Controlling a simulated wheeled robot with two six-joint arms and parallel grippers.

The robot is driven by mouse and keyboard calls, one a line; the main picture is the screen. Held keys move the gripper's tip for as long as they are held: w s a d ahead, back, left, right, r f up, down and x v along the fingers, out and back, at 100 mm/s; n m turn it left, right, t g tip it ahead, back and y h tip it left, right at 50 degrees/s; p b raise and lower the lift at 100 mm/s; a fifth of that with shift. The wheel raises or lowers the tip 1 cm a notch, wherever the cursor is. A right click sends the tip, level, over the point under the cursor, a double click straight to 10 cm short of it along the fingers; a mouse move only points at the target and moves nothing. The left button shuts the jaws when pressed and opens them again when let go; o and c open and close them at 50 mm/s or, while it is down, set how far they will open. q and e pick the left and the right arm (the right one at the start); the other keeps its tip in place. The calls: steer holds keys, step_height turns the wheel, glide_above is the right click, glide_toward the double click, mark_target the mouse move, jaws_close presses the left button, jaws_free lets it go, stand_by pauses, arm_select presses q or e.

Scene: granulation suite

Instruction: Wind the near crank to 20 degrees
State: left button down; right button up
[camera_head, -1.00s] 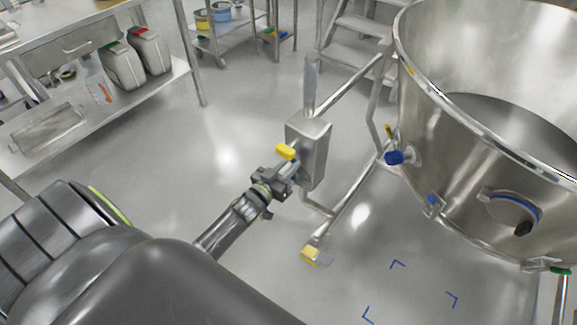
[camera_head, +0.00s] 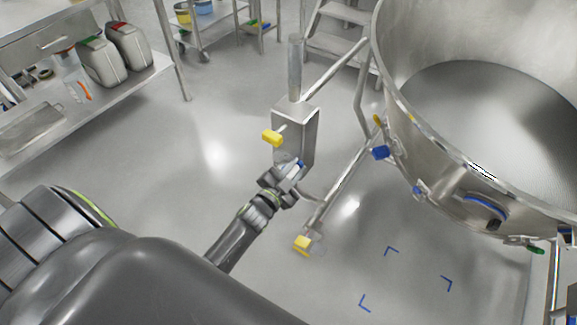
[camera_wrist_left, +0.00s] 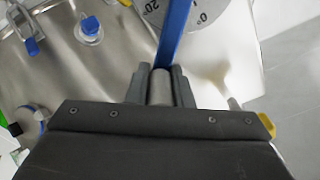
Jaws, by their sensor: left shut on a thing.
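The crank shows in the left wrist view as a blue arm (camera_wrist_left: 174,30) with a grey cylindrical grip (camera_wrist_left: 161,88). My left gripper (camera_wrist_left: 161,80) is shut on that grip, one finger on each side. Behind the blue arm is a pale dial (camera_wrist_left: 205,12) with "20" and "0" printed on it; the arm covers part of it. In the head view my left gripper (camera_head: 287,176) is at the lower front of the steel box (camera_head: 297,132) on the post, and only a little blue of the crank shows there. My right gripper is not in view.
A yellow handle (camera_head: 272,138) sticks out of the box just above my gripper. A large steel bowl (camera_head: 440,170) with blue fittings stands on the right. A yellow-ended foot (camera_head: 302,243) of the frame is on the floor. Open floor lies left of the post.

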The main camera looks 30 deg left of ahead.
arm_select(q)
steer(key=shift+s+d+f+m+b, duration=0.1)
steer(key=shift+d+f+m+b, duration=0.35)
steer(key=shift+f+m+b, duration=0.45)
steer(key=shift+s+d+f+m+b, duration=0.1)
steer(key=shift+d+f+m+b, duration=0.35)
steer(key=shift+f+m+b, duration=0.45)
steer(key=shift+d+f+m+b, duration=0.45)
steer(key=shift+f+m+b, duration=0.4)
steer(key=shift+m, duration=0.15)
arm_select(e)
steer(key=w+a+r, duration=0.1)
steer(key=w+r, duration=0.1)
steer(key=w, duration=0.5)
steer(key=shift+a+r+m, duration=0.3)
arm_select(q)
steer(key=c, duration=1.3)
jaws_free()
steer(key=shift+r, duration=0.1)
steer(key=s, duration=0.5)
steer(key=s+a, duration=0.1)
steer(key=s, duration=0.5)
steer(key=s+p, duration=0.1)
steer(key=s, duration=0.5)
steer(key=shift+s+a, duration=0.15)
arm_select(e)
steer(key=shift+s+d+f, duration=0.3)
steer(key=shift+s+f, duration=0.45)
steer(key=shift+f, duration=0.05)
